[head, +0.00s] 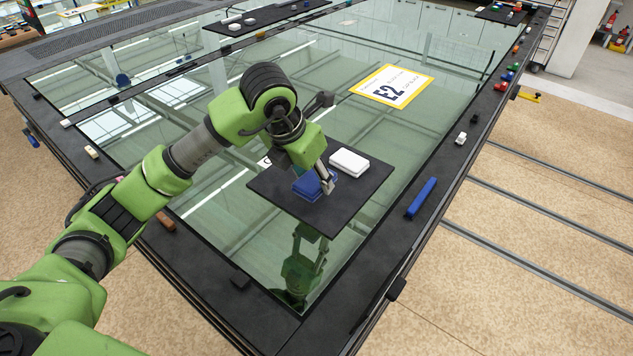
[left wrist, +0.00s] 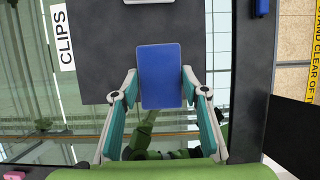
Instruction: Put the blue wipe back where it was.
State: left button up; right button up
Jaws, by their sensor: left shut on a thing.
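The blue wipe (head: 306,187) is a flat blue block at the near part of a dark square mat (head: 268,184) on the glass. My left gripper (head: 327,184) is shut on it, partly covering it in the head view. In the left wrist view the blue wipe (left wrist: 160,76) sits between the two fingertips of my left gripper (left wrist: 159,88), its lower end at the mat's edge. I cannot tell whether it rests on the mat or is just above it. A white block (head: 349,162) lies on the mat beyond it. My right gripper is not in view.
The glass pane (head: 400,125) has a dark frame. A yellow-edged E2 sign (head: 392,86) lies beyond the mat. A blue bar (head: 422,197) and several small items lie along the right frame. A CLIPS label (left wrist: 62,38) is left of the mat.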

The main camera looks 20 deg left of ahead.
aim_at(316, 189)
pick_arm(q)
jog(key=shift+w+f, duration=0.8)
jog(key=shift+f, duration=0.15)
notch_tip(316, 189, down, 4)
jog(key=shift+w+r+p, duration=0.15)
jog(key=shift+r+p, duration=0.1)
jog(key=shift+p, duration=0.9)
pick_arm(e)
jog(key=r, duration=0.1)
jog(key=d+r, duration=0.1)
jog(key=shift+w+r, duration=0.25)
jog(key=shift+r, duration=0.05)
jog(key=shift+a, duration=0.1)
pick_arm(q)
jog(key=shift+f+b, duration=0.2)
jog(key=shift+b, duration=0.1)
jog(key=o, duration=1)
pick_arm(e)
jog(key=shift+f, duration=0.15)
pick_arm(q)
jog(key=shift+r, duration=0.15)
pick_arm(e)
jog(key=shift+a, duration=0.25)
